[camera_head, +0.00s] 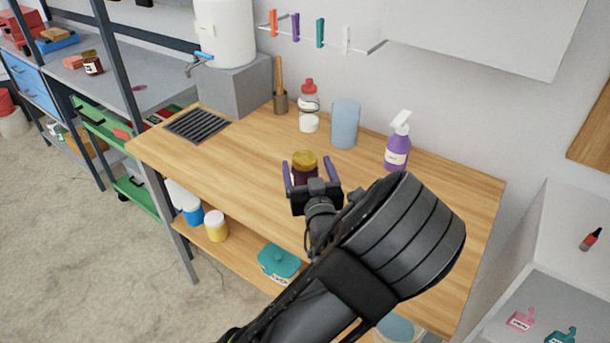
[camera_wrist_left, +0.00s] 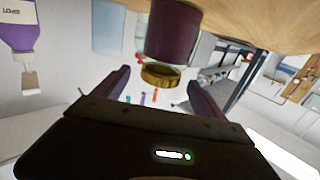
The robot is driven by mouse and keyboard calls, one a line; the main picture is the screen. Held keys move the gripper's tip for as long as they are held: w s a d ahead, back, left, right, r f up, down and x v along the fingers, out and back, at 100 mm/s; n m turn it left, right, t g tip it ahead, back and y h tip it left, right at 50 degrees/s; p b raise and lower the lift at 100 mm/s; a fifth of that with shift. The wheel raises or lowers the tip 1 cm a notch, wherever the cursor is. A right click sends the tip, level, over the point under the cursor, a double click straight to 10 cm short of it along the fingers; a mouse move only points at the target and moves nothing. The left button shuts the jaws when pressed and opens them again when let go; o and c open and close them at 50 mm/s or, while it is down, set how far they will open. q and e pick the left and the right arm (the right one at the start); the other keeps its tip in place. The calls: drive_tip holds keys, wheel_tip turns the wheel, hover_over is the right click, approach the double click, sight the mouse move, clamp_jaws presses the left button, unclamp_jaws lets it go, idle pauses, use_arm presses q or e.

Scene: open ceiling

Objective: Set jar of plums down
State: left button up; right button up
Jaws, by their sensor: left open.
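The jar of plums (camera_head: 305,162), dark purple with a gold lid, is on the wooden worktop (camera_head: 240,165) and appears upright. My left gripper (camera_head: 311,172) is open, its purple fingers to either side of the jar as seen from the head. In the left wrist view, which is upside down, the dark jar (camera_wrist_left: 172,35) and its gold lid (camera_wrist_left: 160,76) show just ahead of the spread fingertips (camera_wrist_left: 158,82), with visible gaps at the lid. My right gripper is not in view.
A blue cylinder (camera_head: 345,124), a red-topped bottle (camera_head: 309,98), a white round container (camera_head: 309,123) and a purple spray bottle (camera_head: 398,143) stand behind the jar. A black grate (camera_head: 197,125) is at the left. Worktop left of the jar is clear.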

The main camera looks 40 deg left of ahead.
sight(303, 151)
use_arm(q)
drive_tip(key=shift+w+a, duration=0.1)
drive_tip(key=x, duration=0.6)
drive_tip(key=shift+a+p, duration=0.15)
drive_tip(key=shift+p, duration=0.2)
drive_tip(key=shift+c, duration=0.4)
clamp_jaws()
idle(0.7)
